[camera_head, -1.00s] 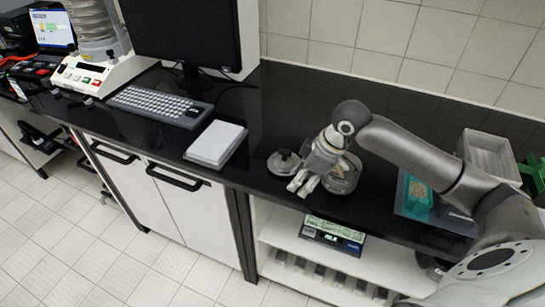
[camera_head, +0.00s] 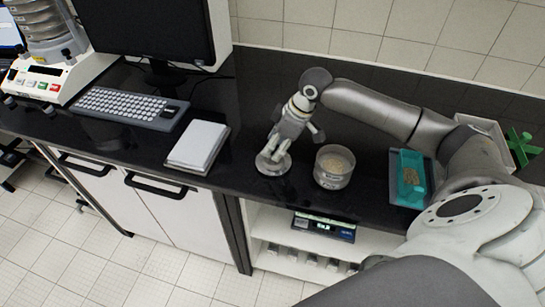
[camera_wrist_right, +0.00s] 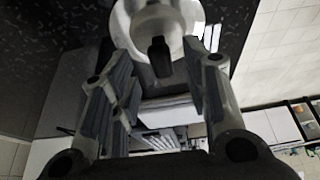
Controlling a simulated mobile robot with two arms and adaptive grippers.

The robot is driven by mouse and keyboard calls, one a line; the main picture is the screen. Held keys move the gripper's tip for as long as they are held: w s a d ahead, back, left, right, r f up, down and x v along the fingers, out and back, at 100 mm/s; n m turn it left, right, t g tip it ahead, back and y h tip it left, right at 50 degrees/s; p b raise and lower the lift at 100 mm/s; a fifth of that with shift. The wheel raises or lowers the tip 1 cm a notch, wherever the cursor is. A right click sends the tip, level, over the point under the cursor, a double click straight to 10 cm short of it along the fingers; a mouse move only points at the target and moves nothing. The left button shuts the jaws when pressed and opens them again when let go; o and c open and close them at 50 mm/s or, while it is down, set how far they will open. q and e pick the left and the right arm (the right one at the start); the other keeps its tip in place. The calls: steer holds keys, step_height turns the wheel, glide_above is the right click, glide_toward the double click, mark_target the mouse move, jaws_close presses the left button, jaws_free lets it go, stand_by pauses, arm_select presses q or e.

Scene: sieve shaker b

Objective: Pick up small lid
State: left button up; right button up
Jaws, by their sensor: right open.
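The small lid (camera_head: 272,166) is a round, pale grey disc lying on the black counter. In the right wrist view it is a pale round shape (camera_wrist_right: 125,22) at the top, with a dark knob (camera_wrist_right: 160,58) pointing toward me. My right gripper (camera_head: 273,152) is directly above the lid, pointing down, and partly covers it. In the wrist view its two fingers (camera_wrist_right: 156,62) are apart, one on each side of the knob, with gaps visible. Whether they touch it is unclear. My left gripper is not in view.
A clear round container (camera_head: 334,167) with grainy contents stands just right of the lid. A white flat box (camera_head: 197,146) lies to the left. A teal tray (camera_head: 409,177) is farther right. A scale (camera_head: 323,228) sits on the shelf below.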

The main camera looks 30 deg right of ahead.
steer(key=shift+a+f, duration=0.15)
steer(key=shift+f, duration=0.35)
steer(key=shift+a+f, duration=0.15)
steer(key=shift+f, duration=0.35)
steer(key=shift+w+f, duration=0.1)
steer(key=shift+w, duration=0.05)
jaws_close()
